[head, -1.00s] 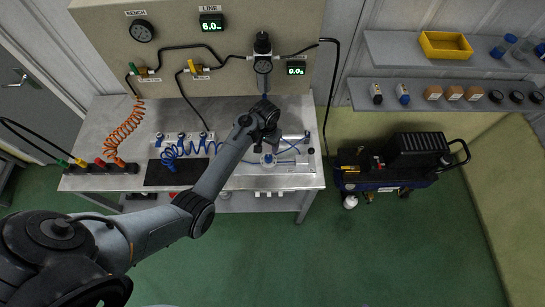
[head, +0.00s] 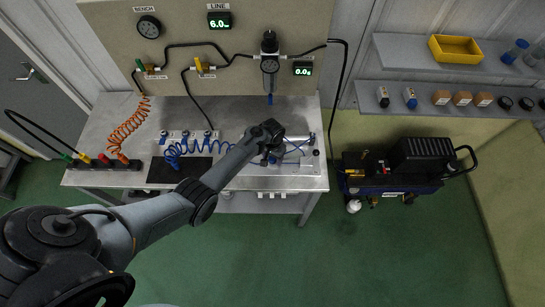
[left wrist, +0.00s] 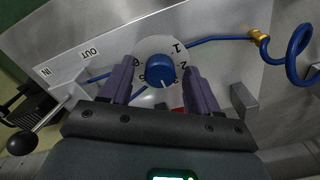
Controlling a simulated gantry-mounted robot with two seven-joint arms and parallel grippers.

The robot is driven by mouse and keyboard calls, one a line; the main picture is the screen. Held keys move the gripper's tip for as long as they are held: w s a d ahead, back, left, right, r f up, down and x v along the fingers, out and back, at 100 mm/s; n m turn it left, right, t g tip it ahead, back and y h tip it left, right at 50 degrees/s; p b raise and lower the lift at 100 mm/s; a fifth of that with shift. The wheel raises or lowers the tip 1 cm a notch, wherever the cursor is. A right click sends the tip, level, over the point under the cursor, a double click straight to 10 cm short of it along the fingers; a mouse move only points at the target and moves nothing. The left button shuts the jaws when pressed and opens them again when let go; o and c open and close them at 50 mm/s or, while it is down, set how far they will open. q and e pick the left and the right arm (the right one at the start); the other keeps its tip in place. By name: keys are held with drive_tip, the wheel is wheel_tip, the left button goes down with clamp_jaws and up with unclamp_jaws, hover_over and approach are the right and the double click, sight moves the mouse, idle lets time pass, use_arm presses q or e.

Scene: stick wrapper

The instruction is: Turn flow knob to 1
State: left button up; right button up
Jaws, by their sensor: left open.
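The blue flow knob (left wrist: 159,70) sits on a round pale dial plate (left wrist: 156,45) with printed numbers. The 1 is at the dial's upper right, with 2 below it and 6 on the left. A small white mark shows on the knob's lower edge, toward the gripper's base. My left gripper (left wrist: 158,68) is open, its two dark fingers on either side of the knob; whether they touch it I cannot tell. In the head view, my left gripper (head: 265,157) is low over the right part of the bench, where my wrist mostly hides the knob.
The steel bench (head: 105,125) carries the dial's metal panel. A blue hose (left wrist: 225,38) runs close to the dial. A black ball-ended lever (left wrist: 22,142) stands at left in the wrist view. A regulator (head: 269,55) hangs above the bench; its display (head: 303,69) reads 0.0.

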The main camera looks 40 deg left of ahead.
use_arm(q)
drive_tip(key=c, duration=1)
drive_tip(key=shift+c, duration=0.2)
